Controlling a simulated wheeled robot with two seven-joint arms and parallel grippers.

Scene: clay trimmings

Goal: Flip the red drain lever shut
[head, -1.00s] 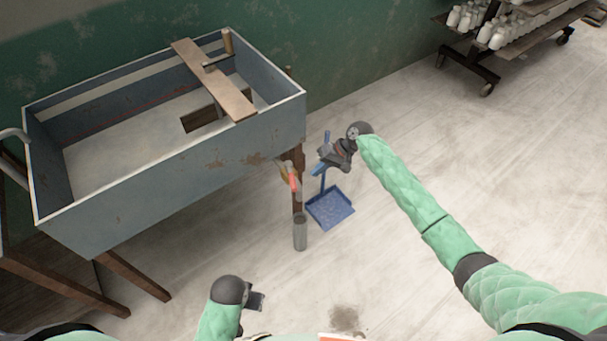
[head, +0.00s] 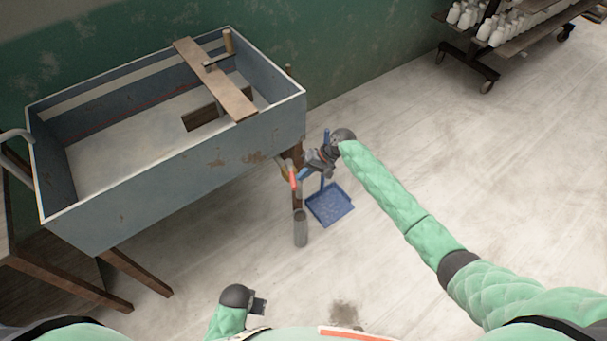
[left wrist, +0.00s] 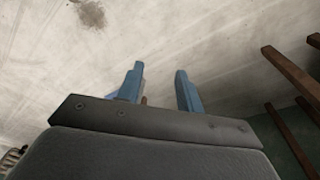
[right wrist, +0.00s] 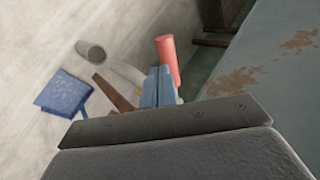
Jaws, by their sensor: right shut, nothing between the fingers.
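The red drain lever (head: 292,173) sticks out below the right end of the blue-grey trough (head: 205,165). In the right wrist view the red lever (right wrist: 168,58) stands just beyond and right of my fingertips. My right gripper (head: 305,180) is shut and empty, just right of the lever in the head view; it also shows in the right wrist view (right wrist: 158,82). I cannot tell whether it touches the lever. The pipe behind the lever is partly hidden by the fingers. My left gripper (head: 262,306) is low in front; its fingers are apart and empty in the left wrist view (left wrist: 155,85).
A grey cylindrical container (head: 300,228) stands on the floor under the lever. A blue dustpan (head: 330,204) lies beside it. A plank (head: 214,80) lies across the trough. A rack with white bottles (head: 510,38) is far right. Floor to the right is clear.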

